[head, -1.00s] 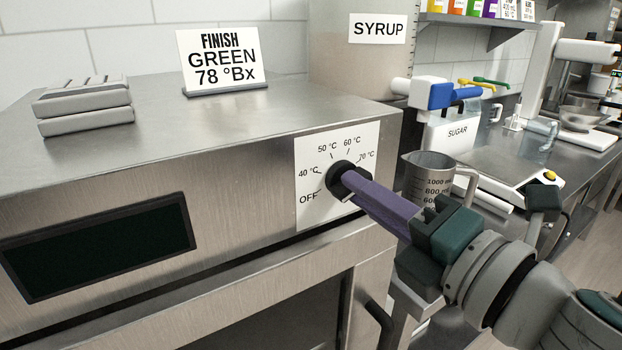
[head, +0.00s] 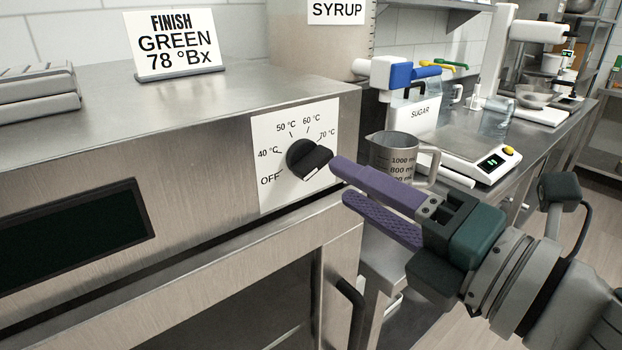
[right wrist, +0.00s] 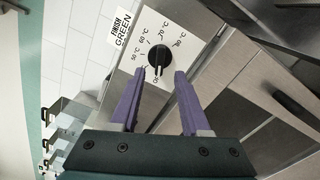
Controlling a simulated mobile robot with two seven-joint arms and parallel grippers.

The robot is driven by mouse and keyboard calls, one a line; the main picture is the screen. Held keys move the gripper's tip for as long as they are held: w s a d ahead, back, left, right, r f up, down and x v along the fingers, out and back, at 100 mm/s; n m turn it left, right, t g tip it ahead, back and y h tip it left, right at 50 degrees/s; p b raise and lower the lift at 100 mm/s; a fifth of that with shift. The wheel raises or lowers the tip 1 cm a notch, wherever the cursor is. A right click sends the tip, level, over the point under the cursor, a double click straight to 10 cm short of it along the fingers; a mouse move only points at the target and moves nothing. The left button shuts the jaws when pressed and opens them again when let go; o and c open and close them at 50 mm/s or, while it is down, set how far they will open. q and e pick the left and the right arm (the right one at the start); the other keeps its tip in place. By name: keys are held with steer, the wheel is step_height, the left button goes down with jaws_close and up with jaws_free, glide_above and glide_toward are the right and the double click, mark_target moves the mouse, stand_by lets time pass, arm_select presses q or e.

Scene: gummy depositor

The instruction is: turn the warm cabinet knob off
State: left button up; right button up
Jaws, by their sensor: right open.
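The plate is on the front of the steel cabinet (head: 205,165). The bar slants down to the left. In the right wrist view the knob (right wrist: 158,54) has a pale mark on its lower side, toward the OFF label. My right gripper (head: 338,180) has purple fingers, open and empty, just right of the knob and clear of it. In the right wrist view my fingertips (right wrist: 160,72) straddle the knob's line. My left gripper is out of view.
A cabinet door handle (head: 349,305) is below the dial. A metal measuring jug (head: 395,158) stands behind my right gripper, with a scale (head: 470,150) beyond it. A FINISH GREEN sign (head: 175,45) stands on the cabinet top.

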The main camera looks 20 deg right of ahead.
steer(key=b+v, duration=0.1)
steer(key=v, duration=0.4)
steer(key=shift+s, duration=0.15)
